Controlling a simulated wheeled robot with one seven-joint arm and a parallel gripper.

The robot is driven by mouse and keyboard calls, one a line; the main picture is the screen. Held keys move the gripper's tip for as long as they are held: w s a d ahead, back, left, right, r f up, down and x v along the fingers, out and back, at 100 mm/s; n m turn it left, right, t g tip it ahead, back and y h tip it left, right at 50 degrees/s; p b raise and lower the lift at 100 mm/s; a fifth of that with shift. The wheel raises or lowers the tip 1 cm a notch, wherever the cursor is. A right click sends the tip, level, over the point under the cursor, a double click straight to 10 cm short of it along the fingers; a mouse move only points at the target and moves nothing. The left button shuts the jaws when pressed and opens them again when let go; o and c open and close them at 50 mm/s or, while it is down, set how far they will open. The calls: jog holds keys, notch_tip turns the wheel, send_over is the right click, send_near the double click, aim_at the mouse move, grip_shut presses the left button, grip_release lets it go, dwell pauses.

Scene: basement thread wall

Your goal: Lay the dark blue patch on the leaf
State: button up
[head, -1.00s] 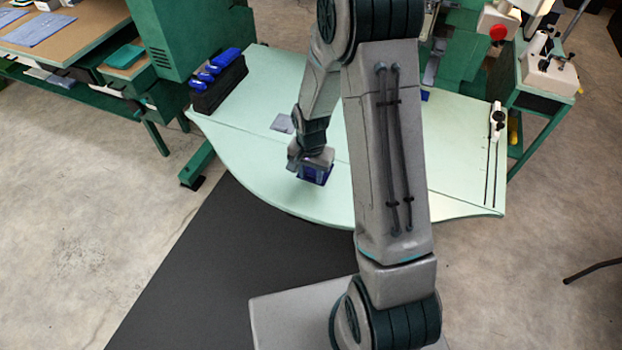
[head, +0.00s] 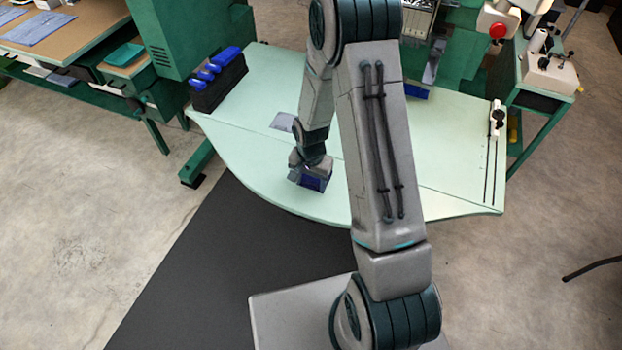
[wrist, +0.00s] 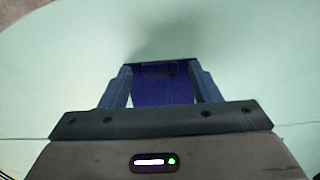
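The dark blue patch (head: 314,183) is at my gripper (head: 311,178), low over the front part of the pale green table leaf (head: 262,178). In the wrist view the dark blue patch (wrist: 163,90) spans the space between the two fingers of my gripper (wrist: 164,75), and both fingers meet its sides near the tips. The pale leaf (wrist: 255,50) fills the background there, with a soft shadow just beyond the patch. I cannot tell whether the patch touches the leaf.
A grey-blue piece (head: 283,122) lies flat on the table behind my gripper. A black holder with blue-topped items (head: 217,82) stands at the back left. The leaf's left front is clear.

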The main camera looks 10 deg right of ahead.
aim_at(311, 184)
notch_tip(311, 184, up, 12)
jog(key=r, duration=0.1)
jog(key=s+d+r+n+t, duration=0.2)
jog(key=s+r+n, duration=0.5)
jog(key=s+r, duration=1)
jog(key=shift+s+t, duration=0.5)
jog(key=shift+s, duration=0.4)
jog(key=shift+w, duration=0.1)
dwell(0.3)
